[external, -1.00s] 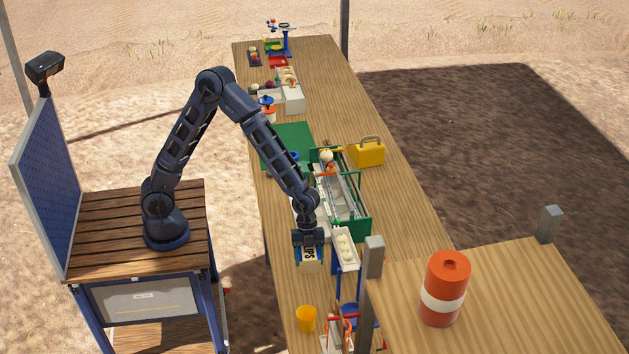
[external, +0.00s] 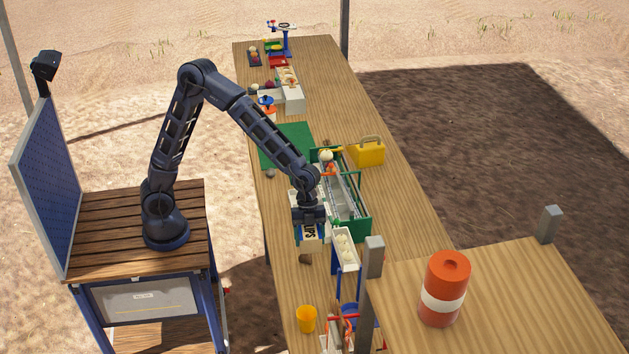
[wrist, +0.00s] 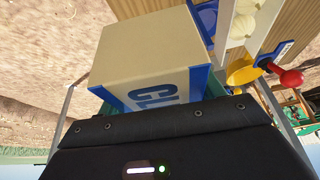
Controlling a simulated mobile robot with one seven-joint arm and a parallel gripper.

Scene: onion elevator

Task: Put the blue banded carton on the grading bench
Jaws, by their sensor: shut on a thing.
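The carton (external: 310,235) is cream with blue bands and dark lettering. My gripper (external: 308,217) is shut on it from above and holds it over the long wooden table, left of the white onion chute. In the wrist view the carton (wrist: 150,55) fills the middle, with its blue edges and the letters "CL" showing; the fingertips are hidden. The long wooden table (external: 410,205) runs away from the camera. No label marks which surface is the grading bench.
A green machine frame (external: 350,225) with a small figure stands close right of the carton. A white chute of onions (external: 344,245), a small brown lump (external: 305,259) and a yellow cup (external: 306,319) are nearer. A green mat (external: 285,143) lies behind; a yellow case (external: 369,152) stands right.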

